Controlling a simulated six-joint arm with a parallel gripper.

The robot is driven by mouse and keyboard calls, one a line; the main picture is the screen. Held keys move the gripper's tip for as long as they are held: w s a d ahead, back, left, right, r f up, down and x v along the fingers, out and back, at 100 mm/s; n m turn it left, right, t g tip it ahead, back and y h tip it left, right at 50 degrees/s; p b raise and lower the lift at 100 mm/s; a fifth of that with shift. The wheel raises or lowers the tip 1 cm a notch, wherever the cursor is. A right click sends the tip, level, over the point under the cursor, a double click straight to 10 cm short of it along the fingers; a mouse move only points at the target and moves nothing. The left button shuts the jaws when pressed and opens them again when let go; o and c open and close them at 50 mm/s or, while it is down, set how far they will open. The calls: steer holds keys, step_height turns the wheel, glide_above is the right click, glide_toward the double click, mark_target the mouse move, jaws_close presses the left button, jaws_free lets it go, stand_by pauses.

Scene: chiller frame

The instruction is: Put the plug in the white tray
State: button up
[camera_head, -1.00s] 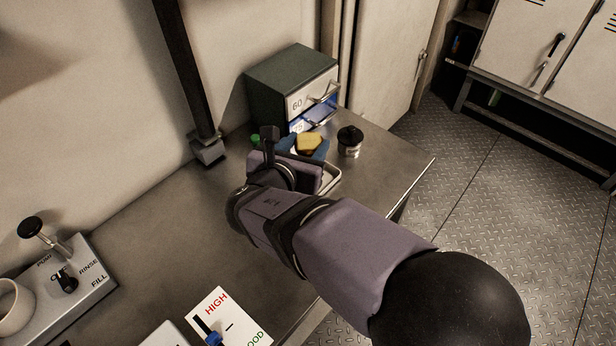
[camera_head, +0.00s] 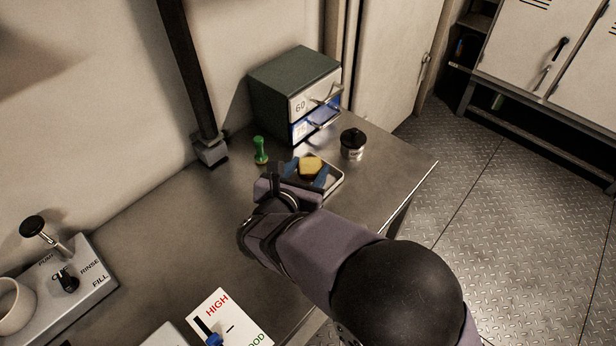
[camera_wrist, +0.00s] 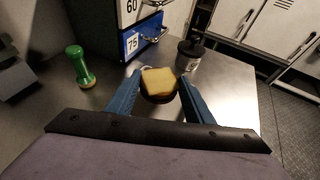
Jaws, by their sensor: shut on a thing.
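A block with a yellow top and a dark brown lower part, seemingly the plug (camera_head: 311,164), is held between the blue fingers of my gripper (camera_head: 307,174). The plug (camera_wrist: 158,80) also shows in the wrist view between both fingertips, roughly upright. The white tray (camera_head: 336,183) lies on the bench, mostly hidden behind the gripper and plug. In the head view the plug overlaps the tray; I cannot tell its height above it.
A green knobbed object (camera_head: 260,150) stands left of the gripper. A dark-lidded jar (camera_head: 352,146) stands to the right. Behind is a green cabinet (camera_head: 293,78) with drawers marked 60 and 75. The metal bench (camera_head: 385,178) is clear toward its right edge.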

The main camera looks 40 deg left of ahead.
mark_target(308, 179)
steer(key=shift+f, duration=1.35)
steer(key=shift+f, duration=0.15)
steer(key=o, duration=1.2)
steer(key=shift+f, duration=0.1)
steer(key=shift+r, duration=0.2)
steer(key=v, duration=1.2)
steer(key=shift+r, duration=0.1)
